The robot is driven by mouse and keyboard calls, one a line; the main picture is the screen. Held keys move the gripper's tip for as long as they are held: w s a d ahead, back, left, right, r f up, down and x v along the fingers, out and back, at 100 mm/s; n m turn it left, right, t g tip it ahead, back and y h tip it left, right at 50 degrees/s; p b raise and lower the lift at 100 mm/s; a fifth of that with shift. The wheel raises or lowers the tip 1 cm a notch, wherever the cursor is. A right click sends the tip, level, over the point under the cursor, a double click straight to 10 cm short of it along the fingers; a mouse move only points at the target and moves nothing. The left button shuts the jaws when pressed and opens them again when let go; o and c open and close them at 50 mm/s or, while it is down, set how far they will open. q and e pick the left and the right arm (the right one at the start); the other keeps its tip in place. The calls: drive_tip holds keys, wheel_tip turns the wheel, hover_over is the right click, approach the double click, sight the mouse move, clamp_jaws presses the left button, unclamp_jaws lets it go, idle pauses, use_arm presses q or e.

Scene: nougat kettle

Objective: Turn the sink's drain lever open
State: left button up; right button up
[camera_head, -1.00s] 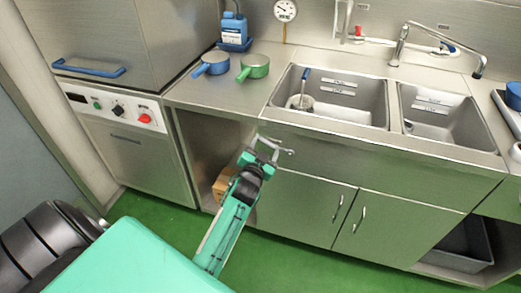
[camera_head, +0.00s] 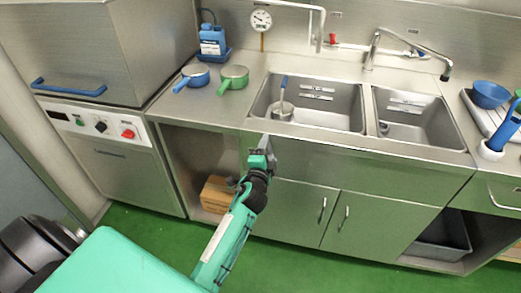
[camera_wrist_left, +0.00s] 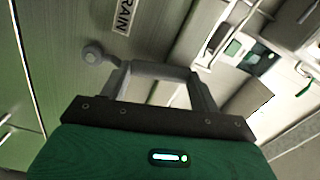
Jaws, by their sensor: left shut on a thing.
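The sink (camera_head: 345,102) has two basins set in the steel counter. My left gripper (camera_head: 264,147) is at the front panel below the left basin's left corner. In the left wrist view, this gripper (camera_wrist_left: 158,72) is shut on the drain lever (camera_wrist_left: 94,53), a grey rod with a round knob sticking out past the fingers on the left. A label (camera_wrist_left: 125,14) ending in "RAIN" is on the steel just above. In the head view the lever is mostly hidden by the gripper. My right gripper is not in view.
A blue pan (camera_head: 196,74) and a green pan (camera_head: 234,76) stand on the counter left of the sink. A ladle-like tool with a blue handle (camera_head: 284,83) stands in the left basin. A cardboard box (camera_head: 217,194) sits in the open bay below. The green floor in front is clear.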

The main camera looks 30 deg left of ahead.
use_arm(q)
drive_tip(key=shift+w+d+r+m, duration=0.1)
drive_tip(key=shift+w+d+m, duration=0.05)
drive_tip(key=shift+d+m, duration=0.8)
drive_tip(key=shift+m, duration=0.35)
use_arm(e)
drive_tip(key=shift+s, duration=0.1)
use_arm(q)
drive_tip(key=o, duration=1.4)
drive_tip(key=shift+w, duration=0.1)
drive_tip(key=b+v, duration=0.2)
drive_tip(key=v, duration=1.2)
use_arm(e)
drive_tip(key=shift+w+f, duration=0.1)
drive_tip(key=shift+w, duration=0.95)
